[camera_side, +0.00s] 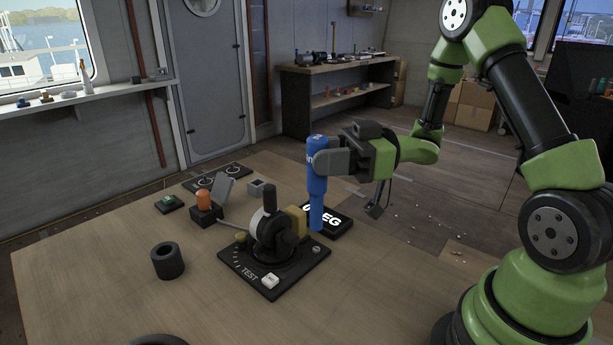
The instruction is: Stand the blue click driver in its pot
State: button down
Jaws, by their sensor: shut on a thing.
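The blue click driver (317,192) stands upright in my gripper (322,160), which is shut on its upper part. Its lower end is in front of the left edge of a black plate with white letters (338,222); I cannot tell whether it touches the table. A short black hollow cylinder (167,262), which looks like the pot, stands on the table to the left, apart from the driver. Its opening faces up and I see nothing standing in it.
A lever unit on a black TEST plate (268,282) stands between driver and cylinder. Behind it are an orange-topped block (204,200), a small grey box (256,188) and a green piece (168,204). A dark round thing (158,341) is cut off at the bottom. The table's front left (80,265) is clear.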

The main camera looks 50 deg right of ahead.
jog(key=r, duration=1.1)
jog(key=shift+w+r, duration=0.2)
jog(key=shift+w, duration=0.1)
jog(key=w+a+r+m+t+h, duration=0.1)
jog(key=w+a+m+t+h, duration=0.2)
jog(key=w+a, duration=0.5)
jog(key=w+a+m+t+h, duration=0.2)
jog(key=w+a+h, duration=0.1)
jog(key=w, duration=0.9)
jog(key=w+a+f+h, duration=0.1)
jog(key=a, duration=0.7)
notch_tip(320, 180, down, 11)
jog(key=m, duration=0.1)
jog(key=shift+d+t, duration=0.25)
jog(key=shift+t, duration=0.15)
jog(key=shift+w+f, duration=0.1)
jog(key=shift+f, duration=0.15)
